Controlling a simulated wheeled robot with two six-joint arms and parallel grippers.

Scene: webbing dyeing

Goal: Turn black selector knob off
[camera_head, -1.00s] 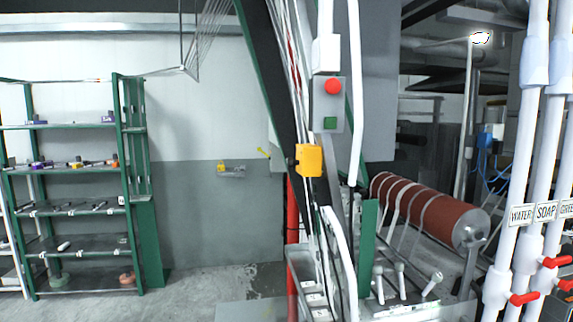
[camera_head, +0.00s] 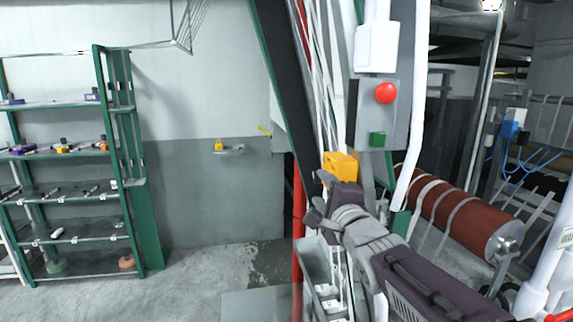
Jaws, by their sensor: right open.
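A yellow box (camera_head: 340,163) is mounted on the machine frame below the grey button panel. The black selector knob on its left side cannot be made out clearly, as my right gripper is close in front of that area. My right gripper (camera_head: 320,198) reaches in from the lower right and is open, with its fingers just below and in front of the yellow box. Whether it touches the box or the knob I cannot tell. My left gripper is not in view.
Above the yellow box, a grey panel (camera_head: 401,112) carries a red button (camera_head: 385,92) and a green button (camera_head: 377,139). A red roller (camera_head: 450,208) lies to the right. White pipes stand at the right edge. A green shelf rack (camera_head: 112,160) stands left, with open floor between.

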